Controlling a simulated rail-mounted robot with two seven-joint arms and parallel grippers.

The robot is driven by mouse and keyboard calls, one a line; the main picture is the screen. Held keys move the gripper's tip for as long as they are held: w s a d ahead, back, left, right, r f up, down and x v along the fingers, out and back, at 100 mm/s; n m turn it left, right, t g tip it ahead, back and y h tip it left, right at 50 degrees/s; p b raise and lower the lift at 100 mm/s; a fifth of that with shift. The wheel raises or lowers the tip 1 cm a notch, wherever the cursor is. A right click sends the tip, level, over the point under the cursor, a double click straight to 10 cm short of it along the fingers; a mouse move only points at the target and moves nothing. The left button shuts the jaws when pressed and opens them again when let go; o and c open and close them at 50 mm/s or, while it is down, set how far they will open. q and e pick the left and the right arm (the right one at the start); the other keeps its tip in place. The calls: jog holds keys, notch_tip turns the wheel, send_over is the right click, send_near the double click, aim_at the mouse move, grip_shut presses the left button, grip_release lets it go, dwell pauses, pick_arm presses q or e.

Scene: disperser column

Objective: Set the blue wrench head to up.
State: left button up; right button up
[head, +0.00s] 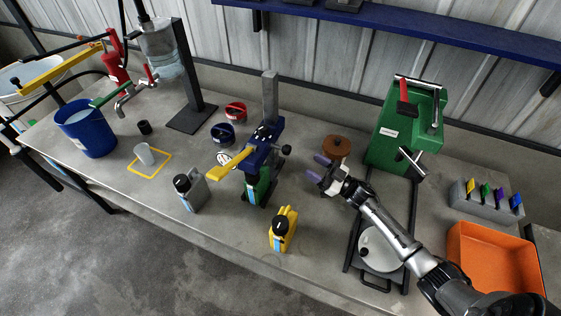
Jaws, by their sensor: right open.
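A blue head (262,150) sits on a grey upright column near the middle of the bench. A yellow lever (226,166) sticks out of it to the left and slightly down, and a dark knob is on its right side. I take this for the blue wrench head, but cannot be sure. My right gripper (318,167) is open, with its purple fingertips apart and pointing left. It is to the right of the blue head, clear of it, with nothing visible between the fingers. My left gripper is not in view.
A brown round thing (337,146) is just behind my right gripper. A yellow can (283,229) and a grey can (190,189) stand at the front. A green press (401,130) and an orange tray (455,245) are at right. A blue bucket (86,132) stands left.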

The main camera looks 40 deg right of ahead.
aim_at(280, 148)
jog(key=w+a+r+y, duration=0.1)
jog(key=w+a, duration=0.1)
jog(key=w, duration=0.1)
jog(key=w+a+r+n, duration=0.1)
jog(key=w+a, duration=0.1)
jog(key=w, duration=0.2)
jog(key=w+a+r+g+y+b, duration=0.1)
jog(key=w+r, duration=0.1)
jog(key=w, duration=0.1)
jog(key=shift+w+a+n+y, duration=0.2)
jog(key=shift+a+n+y, duration=0.1)
jog(key=shift+a+n, duration=0.1)
jog(key=shift+c, duration=0.3)
grip_shut()
